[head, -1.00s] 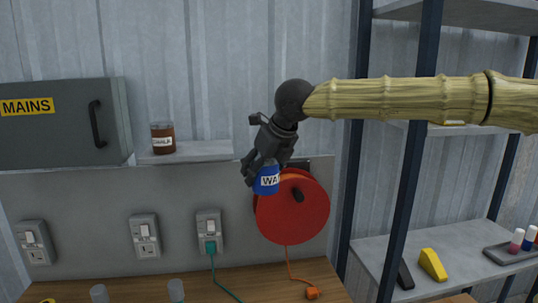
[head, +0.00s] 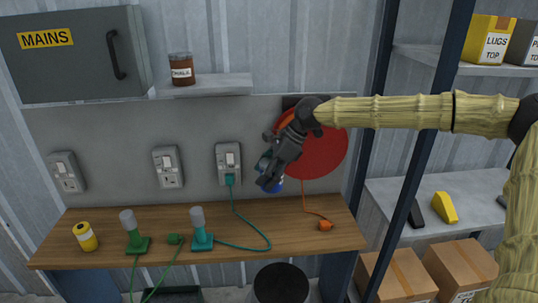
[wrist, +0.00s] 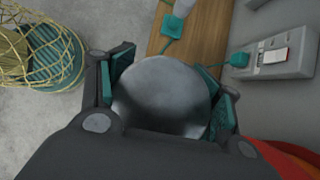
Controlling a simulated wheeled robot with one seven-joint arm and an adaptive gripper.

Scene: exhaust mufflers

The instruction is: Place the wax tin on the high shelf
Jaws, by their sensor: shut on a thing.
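The wax tin (head: 277,184) is blue and mostly hidden by my fingers in the head view. Its round grey top (wrist: 160,95) fills the middle of the wrist view. My gripper (head: 269,180) is shut on it and holds it in the air, in front of the red reel and above the bench's back part. A small wall shelf (head: 222,86) is up and left of my gripper, with bare room right of a chalk jar (head: 181,69). A taller rack at right also has an upper shelf (head: 425,60).
The red cable reel (head: 322,152) is just behind my gripper. The grey MAINS box (head: 75,55) borders the wall shelf at left. Sockets (head: 229,160) line the wall. The wooden bench (head: 330,243) holds lamps, a yellow tin (head: 85,237) and cables. A rack post (head: 385,160) stands at right.

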